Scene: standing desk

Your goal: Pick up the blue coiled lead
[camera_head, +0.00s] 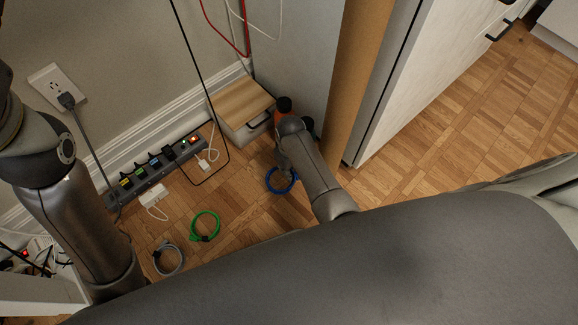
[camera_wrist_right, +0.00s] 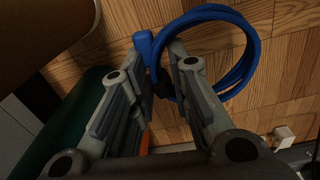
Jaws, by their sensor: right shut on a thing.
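The blue coiled lead (camera_head: 269,186) shows in the head view at the end of my right arm, its loop partly hidden by my right gripper (camera_head: 284,160). In the right wrist view the lead (camera_wrist_right: 254,52) loops to the right of the fingers. My right gripper (camera_wrist_right: 161,60) is shut on the blue lead, with a section of it between the fingertips, beside a dark tie. I cannot tell whether the loop is clear of the floor. My left arm shows at the left of the head view, but its gripper is out of view.
A green coiled lead (camera_head: 193,229) and a grey one (camera_head: 156,265) lie on the wood floor. A power strip (camera_head: 150,178) with plugs runs along the wall. A wooden-topped box (camera_head: 238,98) and orange and green items stand close to my right gripper.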

